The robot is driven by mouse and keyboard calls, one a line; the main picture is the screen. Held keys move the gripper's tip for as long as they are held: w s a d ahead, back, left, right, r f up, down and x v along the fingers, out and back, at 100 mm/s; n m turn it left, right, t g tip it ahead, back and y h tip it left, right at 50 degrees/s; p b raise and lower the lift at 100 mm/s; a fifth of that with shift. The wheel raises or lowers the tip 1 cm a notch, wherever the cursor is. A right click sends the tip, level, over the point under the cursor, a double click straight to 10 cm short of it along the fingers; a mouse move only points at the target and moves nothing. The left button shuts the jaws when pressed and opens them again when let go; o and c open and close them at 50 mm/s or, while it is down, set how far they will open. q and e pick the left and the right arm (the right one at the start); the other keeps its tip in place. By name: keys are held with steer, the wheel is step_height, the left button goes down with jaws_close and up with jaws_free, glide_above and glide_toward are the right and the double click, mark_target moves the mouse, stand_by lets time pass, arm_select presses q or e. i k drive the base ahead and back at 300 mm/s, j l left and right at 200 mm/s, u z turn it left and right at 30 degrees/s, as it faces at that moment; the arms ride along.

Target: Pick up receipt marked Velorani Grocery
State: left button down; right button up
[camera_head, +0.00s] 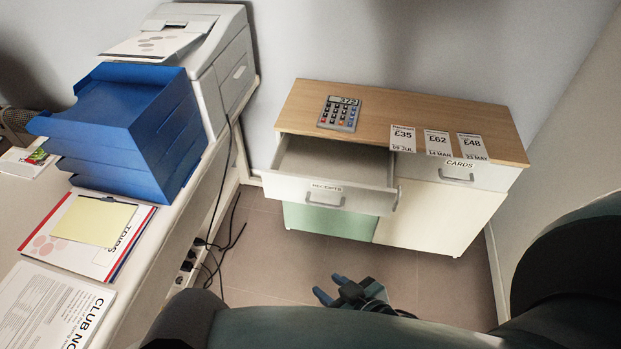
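Three white receipts lie in a row along the front of the wooden cabinet top (375,113). The left receipt (403,136) reads £35 and 09 JUL. The middle receipt (438,143) reads £62 and 14 MAR. The right receipt (472,147) reads £48 and a MAR date. Their shop names are too small to read, so I cannot tell which is Velorani Grocery. My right gripper (329,288) is low in front of the cabinet, over the floor, with its fingers apart and nothing between them. It is well away from the receipts. My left gripper is not in view.
A calculator (340,113) lies left of the receipts. The drawer labelled RECEIPTS (327,193) is pulled open and looks empty; the CARDS drawer (456,175) is shut. At left, a desk holds blue trays (120,128), a printer (228,72) and papers. Cables (222,245) hang beside it.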

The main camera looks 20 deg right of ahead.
mark_target(437, 144)
steer(key=z, duration=1.55)
